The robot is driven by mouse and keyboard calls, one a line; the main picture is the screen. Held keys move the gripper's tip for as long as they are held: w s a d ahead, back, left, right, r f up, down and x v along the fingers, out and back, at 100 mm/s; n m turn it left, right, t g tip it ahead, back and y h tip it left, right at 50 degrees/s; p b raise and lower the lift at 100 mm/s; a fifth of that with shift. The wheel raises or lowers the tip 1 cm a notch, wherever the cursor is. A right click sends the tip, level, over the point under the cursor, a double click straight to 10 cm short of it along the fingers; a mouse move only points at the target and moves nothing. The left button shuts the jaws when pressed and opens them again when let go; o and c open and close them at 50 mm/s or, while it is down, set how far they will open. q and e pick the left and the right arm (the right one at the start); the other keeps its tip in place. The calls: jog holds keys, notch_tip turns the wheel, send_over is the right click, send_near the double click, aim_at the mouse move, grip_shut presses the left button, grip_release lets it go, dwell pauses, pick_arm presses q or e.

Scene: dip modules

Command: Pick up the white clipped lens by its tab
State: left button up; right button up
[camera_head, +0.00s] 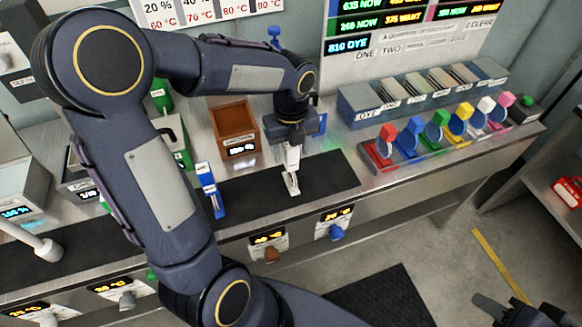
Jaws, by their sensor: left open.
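The white clipped lens (497,125) stands in a row of coloured clipped lenses on the right part of the bench. Its white tab (486,103) sticks up between the yellow-tabbed lens and the pink-tabbed one. My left gripper (292,183) points down over the dark mat, well to the left of the row. It is open, with pale fingers, and I see nothing between them. My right gripper (518,312) shows only in part as dark shapes at the bottom right corner, far below the bench; whether it is open is unclear.
Red (382,150), blue (410,138), green (437,132) and yellow (463,122) lenses stand left of the white one, a pink one (505,103) right. A grey slotted dye box (375,114) stands behind. The dark mat (330,175) is mostly clear. A blue device (208,183) stands left.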

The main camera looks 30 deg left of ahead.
pick_arm(q)
jog(key=shift+f, duration=0.2)
grip_shut()
jog(key=shift+r, duration=0.1)
